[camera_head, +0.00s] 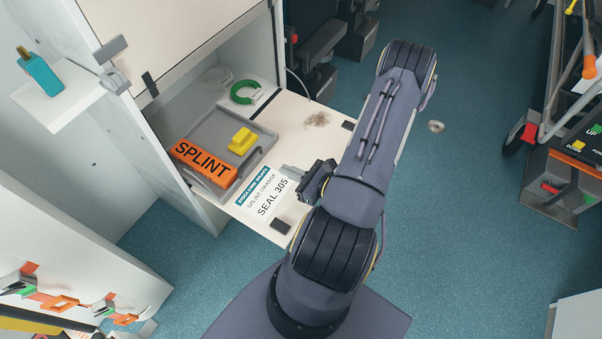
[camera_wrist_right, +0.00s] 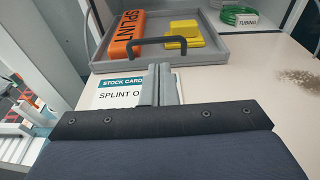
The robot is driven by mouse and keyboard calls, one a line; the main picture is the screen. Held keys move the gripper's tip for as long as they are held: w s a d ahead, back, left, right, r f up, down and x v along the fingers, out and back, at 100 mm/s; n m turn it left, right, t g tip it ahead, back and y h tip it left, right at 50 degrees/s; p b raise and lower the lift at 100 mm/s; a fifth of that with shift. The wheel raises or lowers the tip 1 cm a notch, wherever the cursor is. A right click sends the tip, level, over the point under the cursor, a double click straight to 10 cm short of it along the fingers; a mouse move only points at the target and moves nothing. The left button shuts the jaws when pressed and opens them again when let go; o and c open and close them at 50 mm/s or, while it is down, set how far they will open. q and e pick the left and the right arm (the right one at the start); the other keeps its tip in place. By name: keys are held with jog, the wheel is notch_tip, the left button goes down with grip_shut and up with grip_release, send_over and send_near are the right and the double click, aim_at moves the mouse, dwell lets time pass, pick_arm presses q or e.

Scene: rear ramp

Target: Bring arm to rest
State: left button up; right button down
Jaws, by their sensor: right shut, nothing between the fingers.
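My right arm (camera_head: 362,145) reaches up from the bottom of the head view and folds back, so its gripper (camera_head: 288,171) points left over the pale shelf board. The right gripper is shut and empty. In the right wrist view its closed fingers (camera_wrist_right: 160,84) stand in front of a stock card (camera_wrist_right: 112,92) that reads "SPLINT O...", hiding part of it. The whole card (camera_head: 262,197), marked "SPLINT ORANGE SEAL 305", lies just left of the gripper in the head view. I cannot tell whether the fingers touch the board. My left gripper is not in view.
A grey tray (camera_head: 214,127) holds an orange splint (camera_head: 204,163) and a yellow block (camera_head: 242,141). A green tubing coil (camera_head: 244,92) lies behind it. White cabinet walls (camera_head: 180,165) stand close left. A stretcher frame (camera_head: 560,100) is at the right. Blue floor (camera_head: 465,190) between is mostly clear.

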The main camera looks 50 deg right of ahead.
jog(key=shift+v, duration=1.5)
jog(key=w+a+r+n+g+y, duration=0.2)
jog(key=w+a+r+n+y, duration=0.4)
jog(key=r+n, duration=0.25)
jog(key=s+a+r+n+g+y, duration=0.1)
jog(key=s+a+r+n+g, duration=0.2)
jog(key=a+r+n+g, duration=0.45)
jog(key=s+a+r+n+g+y, duration=0.2)
jog(key=s+a+n+g, duration=0.3)
jog(key=n, duration=0.5)
notch_tip(320, 180, up, 33)
jog(key=d+n+t+h+p, duration=0.1)
jog(key=n+t+h+p, duration=0.3)
jog(key=p, duration=2.5)
jog(key=n+h, duration=0.2)
jog(key=n, duration=0.1)
jog(key=shift+d+r+h, duration=0.15)
jog(key=shift+d+h, duration=0.15)
jog(key=shift+d, duration=0.05)
jog(key=shift+s, duration=0.1)
jog(key=shift+d, duration=0.1)
